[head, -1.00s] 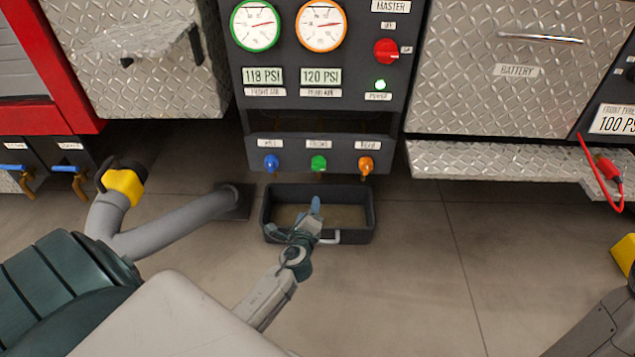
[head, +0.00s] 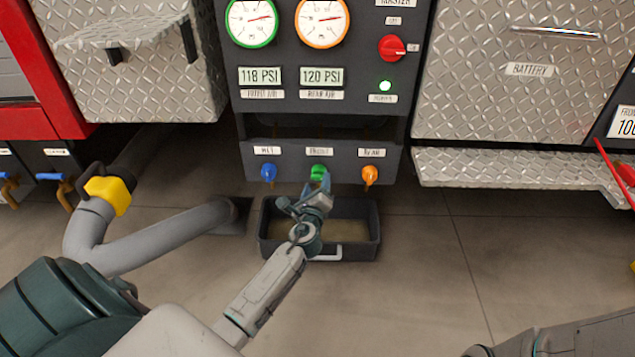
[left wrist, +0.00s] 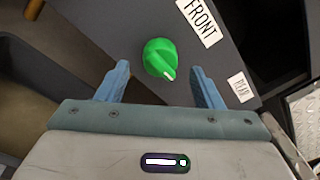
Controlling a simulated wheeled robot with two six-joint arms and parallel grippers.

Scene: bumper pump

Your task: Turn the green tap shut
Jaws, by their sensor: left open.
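The green tap (head: 318,172) is the middle one of three taps on the lower front of the dark panel, under a label reading FRONT. In the left wrist view the green tap (left wrist: 160,58) shows as a round knob with a white mark toward its lower right. My left gripper (head: 316,188) is just below and in front of the tap, partly overlapping it in the head view. In the left wrist view its blue fingers (left wrist: 160,85) are open on either side of the knob, with gaps between. Only my right arm shows, at the lower right; its gripper is out of view.
The blue tap (head: 268,173) is left of the green one and the orange tap (head: 370,175) is right of it, both close by. A dark drip tray (head: 368,235) sits below. A grey hose with a yellow fitting (head: 108,193) lies to the left.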

